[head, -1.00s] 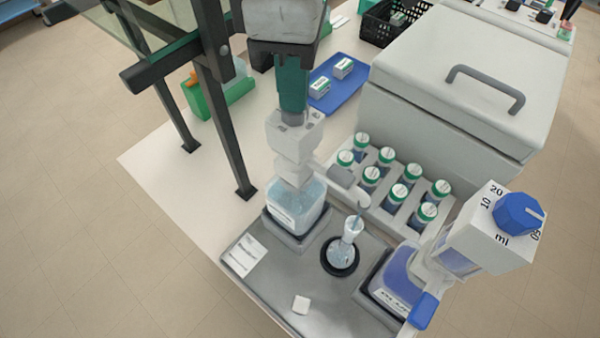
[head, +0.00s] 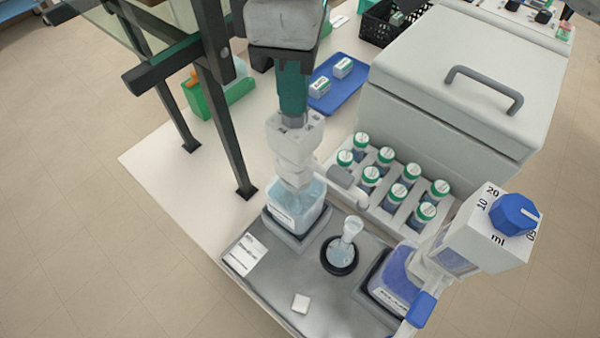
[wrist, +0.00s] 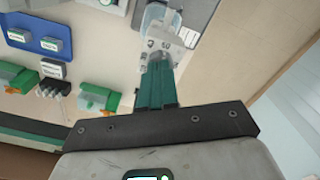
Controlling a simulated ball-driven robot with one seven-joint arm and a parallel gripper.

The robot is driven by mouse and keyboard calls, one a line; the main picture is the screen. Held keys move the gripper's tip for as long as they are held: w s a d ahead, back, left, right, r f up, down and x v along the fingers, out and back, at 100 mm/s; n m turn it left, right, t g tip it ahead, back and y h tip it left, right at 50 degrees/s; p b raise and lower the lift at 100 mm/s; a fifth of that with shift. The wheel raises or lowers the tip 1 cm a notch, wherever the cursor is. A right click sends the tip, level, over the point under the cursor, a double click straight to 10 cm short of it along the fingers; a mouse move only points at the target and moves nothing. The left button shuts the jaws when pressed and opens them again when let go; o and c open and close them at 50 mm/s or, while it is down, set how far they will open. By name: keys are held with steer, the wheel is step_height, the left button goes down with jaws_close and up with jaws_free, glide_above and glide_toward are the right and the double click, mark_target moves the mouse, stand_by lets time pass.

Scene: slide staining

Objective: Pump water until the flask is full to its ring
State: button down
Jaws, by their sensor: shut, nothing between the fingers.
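My gripper (head: 293,118) has its teal fingers shut and empty, pointing down onto the white pump head (head: 296,145). In the wrist view my gripper (wrist: 157,62) meets the white pump top (wrist: 168,38). The pump head sits on a clear, labelled water bottle (head: 293,212) in a grey holder, with a spout (head: 345,178) reaching right toward the flask. The small clear flask (head: 342,252) stands upright in a black round holder and has pale liquid in its bulb. Its ring and exact level are too small to tell.
A blue-liquid bottle (head: 395,280) with a knobbed dispenser (head: 490,228) stands right of the flask. A rack of green-capped jars (head: 395,192) lies behind. Dark frame posts (head: 222,110) stand left of my arm. A small white block (head: 301,303) lies on the grey tray (head: 335,315).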

steer(key=shift+r+p, duration=2.9)
steer(key=shift+f, duration=0.2)
steer(key=shift+f+b, duration=1.5)
steer(key=shift+f, duration=1.35)
steer(key=shift+p, duration=0.4)
step_height(320, 180, up, 3)
steer(key=p, duration=0.2)
steer(key=shift+p, duration=0.35)
steer(key=shift+r+p, duration=0.35)
steer(key=shift+r, duration=1.15)
